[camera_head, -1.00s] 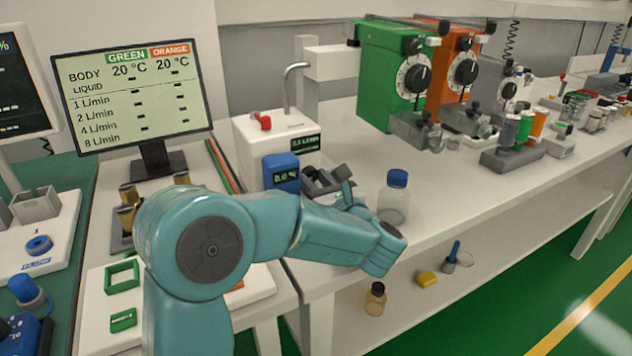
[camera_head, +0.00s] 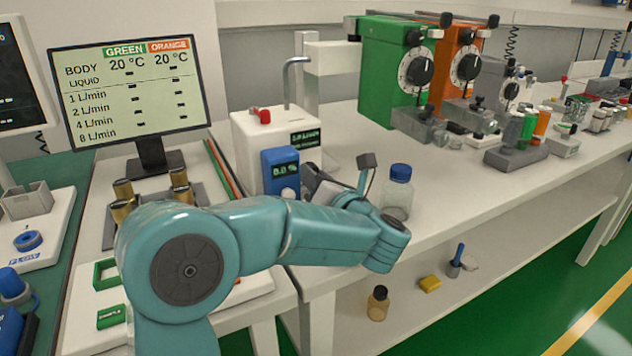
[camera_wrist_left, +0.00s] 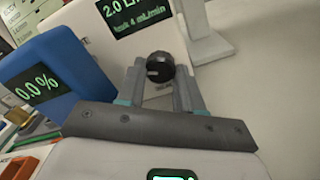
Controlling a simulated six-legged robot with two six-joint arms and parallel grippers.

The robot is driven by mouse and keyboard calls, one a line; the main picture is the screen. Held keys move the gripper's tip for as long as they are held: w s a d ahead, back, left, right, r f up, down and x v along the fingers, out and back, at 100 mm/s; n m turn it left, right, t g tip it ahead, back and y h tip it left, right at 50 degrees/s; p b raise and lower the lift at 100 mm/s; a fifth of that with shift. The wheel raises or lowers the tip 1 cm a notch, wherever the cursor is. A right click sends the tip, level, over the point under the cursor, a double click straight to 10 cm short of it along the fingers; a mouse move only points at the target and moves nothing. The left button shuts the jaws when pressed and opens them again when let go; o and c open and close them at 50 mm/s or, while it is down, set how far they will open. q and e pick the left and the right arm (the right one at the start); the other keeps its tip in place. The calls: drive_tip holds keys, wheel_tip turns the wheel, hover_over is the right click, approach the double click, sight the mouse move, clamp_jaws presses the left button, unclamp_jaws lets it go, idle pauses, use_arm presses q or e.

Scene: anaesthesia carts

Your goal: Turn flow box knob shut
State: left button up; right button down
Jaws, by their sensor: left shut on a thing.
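The flow box (camera_head: 248,150) is a white box with a red lever on its top and a small dark display (camera_head: 305,139) on its front. In the left wrist view the display (camera_wrist_left: 138,12) reads about 2.0 L/min in green. Below it is the black round flow box knob (camera_wrist_left: 160,67). My left gripper (camera_wrist_left: 160,78) has its two fingers on either side of the knob, shut on it. In the head view my left gripper (camera_head: 318,184) is at the box's front, partly hidden by my teal arm, and the knob is hidden. My right gripper is not in view.
A blue meter (camera_head: 281,172) reading 0.0 % stands close beside my left gripper. A blue-capped bottle (camera_head: 398,192) stands just right of it. Green (camera_head: 385,75) and orange (camera_head: 455,65) vaporizers are farther right. The bench between bottle and vaporizers is clear.

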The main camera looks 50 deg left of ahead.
use_arm(q)
drive_tip(key=shift+m, duration=0.5)
drive_tip(key=o, duration=1)
drive_tip(key=shift+o, duration=0.2)
drive_tip(key=v, duration=1.6)
drive_tip(key=shift+s+d, duration=0.1)
drive_tip(key=shift+d, duration=0.05)
